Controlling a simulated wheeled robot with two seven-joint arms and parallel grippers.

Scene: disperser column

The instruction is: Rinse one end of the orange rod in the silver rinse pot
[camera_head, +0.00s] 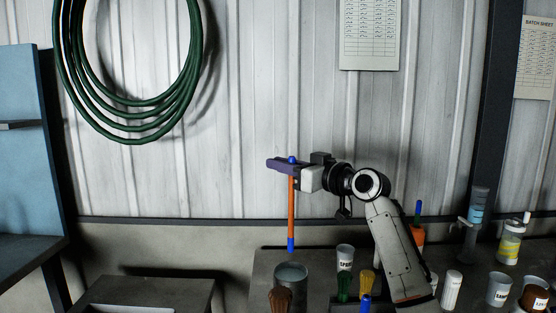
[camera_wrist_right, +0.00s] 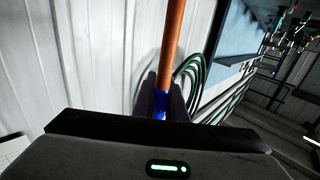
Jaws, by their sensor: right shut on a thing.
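The orange rod (camera_head: 291,212) has blue ends and hangs upright in my right gripper (camera_head: 291,168), which is shut on it near its upper blue end. The lower blue end is just above the silver rinse pot (camera_head: 291,272), apart from it. The pot is a grey metal cylinder on the bench, its mouth partly visible. In the right wrist view the orange rod (camera_wrist_right: 172,45) runs out from between the dark fingers (camera_wrist_right: 162,105), with a blue band at the grip. My left gripper is not in view.
Brown (camera_head: 280,299), green (camera_head: 344,287) and yellow (camera_head: 367,282) tufted items stand around the pot's front and right. A white cup (camera_head: 345,257) stands right of the pot. Several bottles and cups fill the bench's right side. A green hose (camera_head: 130,128) hangs on the wall.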

